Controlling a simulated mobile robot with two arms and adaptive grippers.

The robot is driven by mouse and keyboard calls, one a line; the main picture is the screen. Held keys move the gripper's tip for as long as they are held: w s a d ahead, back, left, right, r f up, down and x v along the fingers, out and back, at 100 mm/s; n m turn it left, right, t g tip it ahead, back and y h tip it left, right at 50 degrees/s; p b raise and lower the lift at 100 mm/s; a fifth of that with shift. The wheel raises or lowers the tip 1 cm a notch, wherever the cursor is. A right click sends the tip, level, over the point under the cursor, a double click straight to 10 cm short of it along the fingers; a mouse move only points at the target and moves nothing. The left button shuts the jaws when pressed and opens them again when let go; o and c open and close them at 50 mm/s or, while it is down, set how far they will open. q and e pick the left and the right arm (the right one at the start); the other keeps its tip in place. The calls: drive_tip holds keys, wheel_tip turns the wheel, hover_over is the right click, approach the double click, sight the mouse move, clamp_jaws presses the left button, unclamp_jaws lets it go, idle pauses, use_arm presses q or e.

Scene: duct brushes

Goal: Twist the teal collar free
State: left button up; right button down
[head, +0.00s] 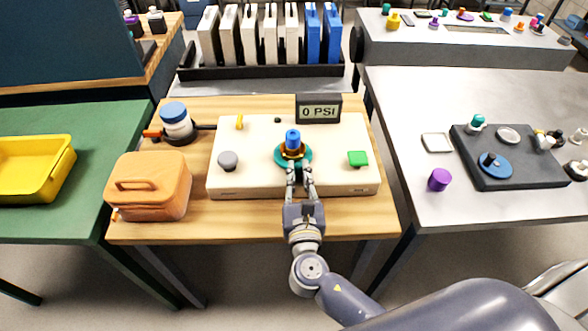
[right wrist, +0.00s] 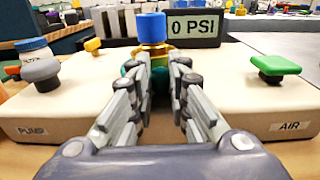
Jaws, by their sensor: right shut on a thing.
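The teal collar (head: 307,156) is a flat ring in the middle of the cream panel box (head: 260,138), around the base of a gold fitting (head: 292,150) with a blue cap (head: 292,136). My right gripper (head: 300,168) reaches in from the front, its fingers closed on the near side of the collar. In the right wrist view, the fingers (right wrist: 160,75) hide most of the collar; a teal bit (right wrist: 129,67) shows at their left, below the blue cap (right wrist: 152,28). My left gripper is in neither view.
The panel carries a grey knob (head: 228,160), a green knob (head: 357,158), a yellow lever (head: 239,121) and a display (head: 318,108) reading 0 PSI. Bare wood (head: 245,218) lies in front.

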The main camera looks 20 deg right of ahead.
sight(316, 176)
drive_tip(key=n+y, duration=0.1)
drive_tip(key=d+n+y, duration=0.1)
drive_tip(key=shift+d+r+t+y+p, duration=0.1)
drive_tip(key=shift+d+t+y+p, duration=0.15)
drive_tip(key=shift+t+y+p, duration=0.05)
drive_tip(key=y, duration=0.1)
drive_tip(key=d+n+y, duration=0.1)
drive_tip(key=shift+f+n+y+b, duration=0.2)
drive_tip(key=shift+n+y+b, duration=0.1)
drive_tip(key=shift+y+b, duration=0.1)
drive_tip(key=y+b, duration=0.1)
drive_tip(key=d+n+y+b, duration=0.1)
drive_tip(key=n+y+b, duration=0.1)
drive_tip(key=shift+w+d+f+y, duration=0.1)
drive_tip(key=shift+w+d+y, duration=0.15)
drive_tip(key=shift+d+y, duration=0.1)
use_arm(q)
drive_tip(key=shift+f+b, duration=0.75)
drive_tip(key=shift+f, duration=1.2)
use_arm(e)
drive_tip(key=shift+w+d+n+g+y, duration=0.15)
drive_tip(key=shift+d+n+g+y, duration=0.1)
drive_tip(key=shift+n+g+y, duration=0.4)
drive_tip(key=shift+r, duration=0.2)
drive_tip(key=c, duration=1.5)
unclamp_jaws()
drive_tip(key=shift+c, duration=0.2)
